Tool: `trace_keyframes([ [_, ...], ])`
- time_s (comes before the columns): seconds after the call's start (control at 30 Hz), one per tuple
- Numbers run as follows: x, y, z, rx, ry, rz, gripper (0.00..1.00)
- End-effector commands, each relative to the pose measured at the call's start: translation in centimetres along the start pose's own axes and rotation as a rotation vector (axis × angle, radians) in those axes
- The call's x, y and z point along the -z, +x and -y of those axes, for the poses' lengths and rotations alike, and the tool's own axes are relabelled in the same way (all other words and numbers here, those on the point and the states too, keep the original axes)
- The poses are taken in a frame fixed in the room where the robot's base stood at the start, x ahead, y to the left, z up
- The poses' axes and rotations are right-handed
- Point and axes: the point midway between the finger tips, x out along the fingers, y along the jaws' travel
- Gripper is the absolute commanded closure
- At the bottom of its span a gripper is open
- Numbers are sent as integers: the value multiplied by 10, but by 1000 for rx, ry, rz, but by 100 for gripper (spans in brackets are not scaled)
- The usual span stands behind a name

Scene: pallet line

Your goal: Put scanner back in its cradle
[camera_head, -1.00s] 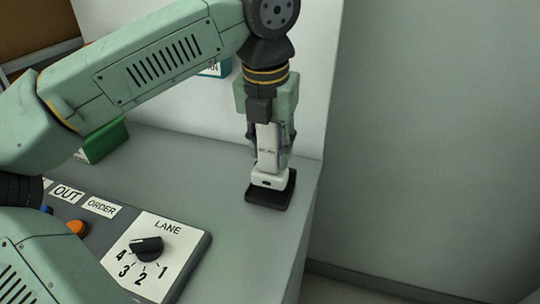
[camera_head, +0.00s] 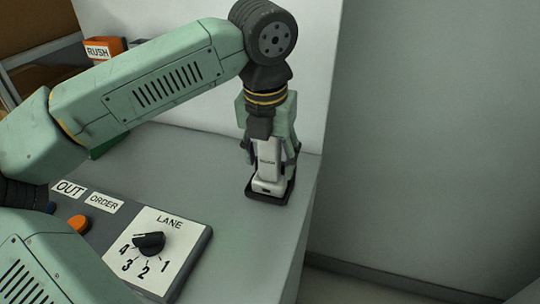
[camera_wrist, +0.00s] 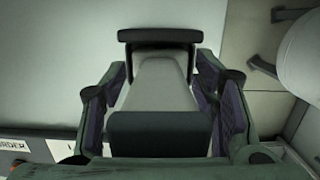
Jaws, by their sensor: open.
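The white scanner (camera_head: 268,164) stands upright in the black cradle (camera_head: 283,194), near the right edge of the grey counter. Its lower end sits within the cradle's dark rim. My gripper (camera_head: 270,158) is directly above, pointing down, with its fingers on either side of the scanner. In the wrist view the scanner's grey body (camera_wrist: 160,85) lies between my open gripper's fingers (camera_wrist: 163,100), with gaps visible on both sides. The cradle is partly hidden by the scanner.
A control panel (camera_head: 190,236) with a black lane knob (camera_head: 149,244) and an orange button (camera_head: 79,225) is at the lower left. An orange RUSH box (camera_head: 103,48) stands at the back left. The counter between panel and cradle is clear. A pale wall rises behind.

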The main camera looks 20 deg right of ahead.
Motion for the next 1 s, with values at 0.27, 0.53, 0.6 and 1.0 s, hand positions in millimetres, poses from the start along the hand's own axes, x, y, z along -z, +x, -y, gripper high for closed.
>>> trace_keyframes([
  [0.27, 0, -8, 0, -1, -1, 1, 45],
  [0.53, -1, -60, 0, -2, -3, 2, 45],
  [0.6, 0, -75, 0, -1, -1, 3, 45],
  [1.0, 0, -121, 0, 0, 1, 0, 45],
])
